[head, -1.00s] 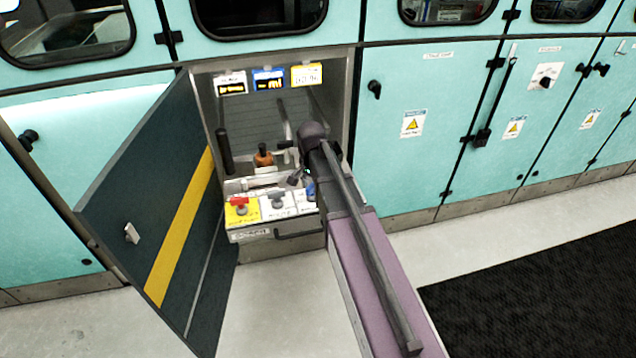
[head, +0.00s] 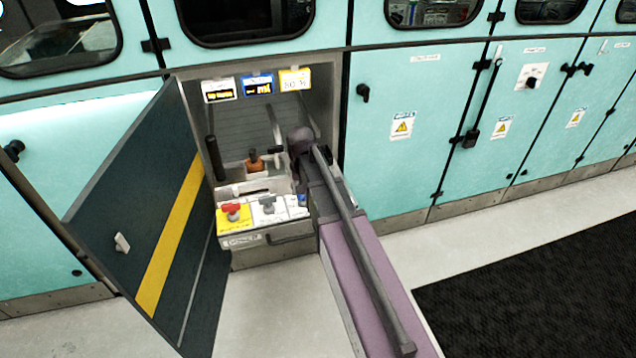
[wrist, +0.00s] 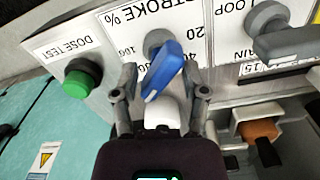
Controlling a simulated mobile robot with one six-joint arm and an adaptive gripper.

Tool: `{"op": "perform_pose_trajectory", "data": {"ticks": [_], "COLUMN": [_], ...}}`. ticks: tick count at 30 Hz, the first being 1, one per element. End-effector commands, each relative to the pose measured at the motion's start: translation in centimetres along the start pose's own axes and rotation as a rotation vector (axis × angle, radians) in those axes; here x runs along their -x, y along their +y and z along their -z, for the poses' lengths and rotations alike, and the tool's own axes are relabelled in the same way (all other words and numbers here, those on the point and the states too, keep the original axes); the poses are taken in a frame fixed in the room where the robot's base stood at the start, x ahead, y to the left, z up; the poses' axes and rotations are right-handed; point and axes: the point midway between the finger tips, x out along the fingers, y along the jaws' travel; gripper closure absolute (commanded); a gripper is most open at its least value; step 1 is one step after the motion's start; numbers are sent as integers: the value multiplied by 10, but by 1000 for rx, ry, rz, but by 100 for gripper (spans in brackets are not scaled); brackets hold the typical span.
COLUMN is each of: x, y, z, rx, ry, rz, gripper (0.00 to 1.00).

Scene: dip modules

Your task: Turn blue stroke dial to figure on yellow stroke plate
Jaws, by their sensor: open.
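The blue stroke dial (wrist: 163,70) sits on a white plate lettered "STROKE %" (wrist: 190,22) in the wrist view. Its handle slants from upper right to lower left across that picture. My gripper (wrist: 160,80) is open, with one finger on each side of the dial's lower end; I cannot tell whether a finger touches it. In the head view a little of the blue dial (head: 302,199) shows beside my arm, which hides the gripper. The yellow stroke plate (head: 295,80) hangs at the upper right of the open cabinet; its figure is too small to read surely.
A green button (wrist: 82,78) marked "DOSE TEST" and a grey dial (wrist: 285,35) flank the blue one. A red dial (head: 231,210) stands on a yellow plate at the panel's left. The open dark door (head: 150,220) bounds the left side; an orange-handled part (head: 254,163) lies behind.

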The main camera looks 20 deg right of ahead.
Motion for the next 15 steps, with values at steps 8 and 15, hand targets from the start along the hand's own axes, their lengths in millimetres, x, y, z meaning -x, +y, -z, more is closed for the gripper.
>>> {"op": "perform_pose_trajectory", "data": {"ticks": [8,15], "x": [0,0], "y": [0,0], "z": [0,0], "rx": [185,346], "ry": [0,0], "rz": [0,0], "gripper": [43,43]}}
